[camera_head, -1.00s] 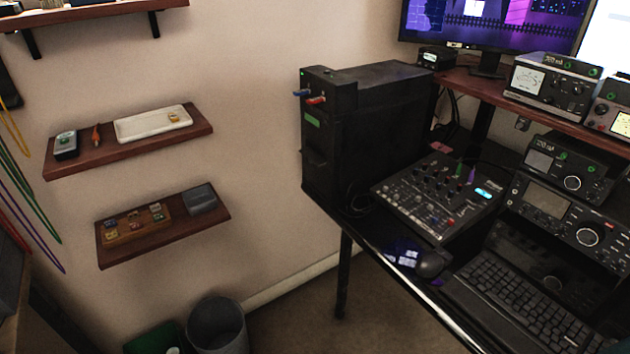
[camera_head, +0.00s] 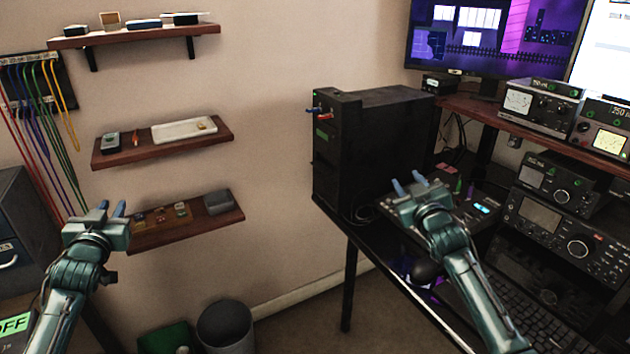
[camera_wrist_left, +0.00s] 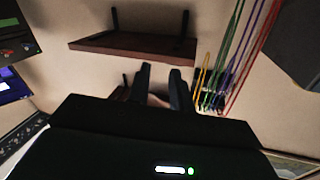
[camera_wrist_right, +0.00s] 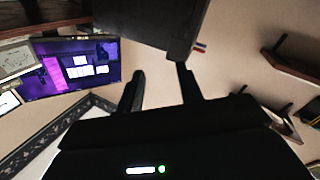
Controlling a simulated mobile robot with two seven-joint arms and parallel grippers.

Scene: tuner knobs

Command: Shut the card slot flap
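The black tower case (camera_head: 375,140) stands at the left end of the desk; the right wrist view shows part of a dark case (camera_wrist_right: 150,18) at the top. A small dark ledge-like piece (camera_head: 322,160) sits on the case's narrow front face, below a green label. It may be the card slot flap; its angle is too dark to tell. My right gripper (camera_head: 409,183) is open and empty, in front of the mixer, right of the case. My left gripper (camera_head: 111,209) is open and empty, near the lowest wall shelf, well left of the case.
Blue and red switches (camera_head: 315,112) stick out from the case's upper front. The mixer (camera_head: 470,200), radios and keyboard fill the desk. Wall shelves (camera_head: 165,145) and hanging cables (camera_head: 45,130) are at left. Floor bins (camera_head: 225,325) stand below. Space between shelves and case is clear.

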